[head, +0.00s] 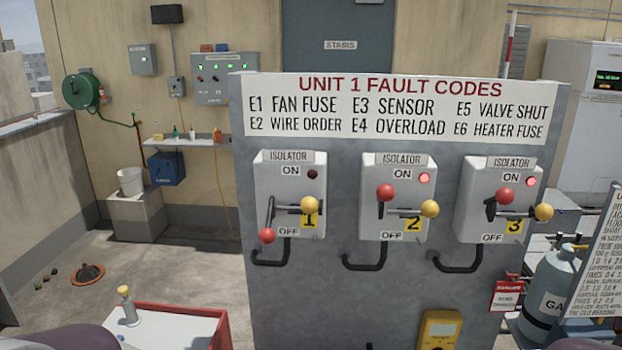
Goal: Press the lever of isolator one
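Isolator one (282,222) is the left of three white boxes on the grey panel (400,300) ahead, with a yellow "1" plate. Its red ball knob (267,236) is low at the left, near the OFF label, on a dark lever arm. A rod with a yellow ball (310,205) points right. Its lamp (312,174) is dark. Isolator two (376,222) and isolator three (474,213) have their red knobs up near ON and their lamps lit red. Neither of my grippers is in view.
A fault code sign (400,108) tops the panel. Black conduits hang below the isolators. A red-edged tray (222,335) with a bottle (128,306) is at the lower left. A gas cylinder (548,290) and a yellow meter (440,330) are at the right. Floor at left is mostly open.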

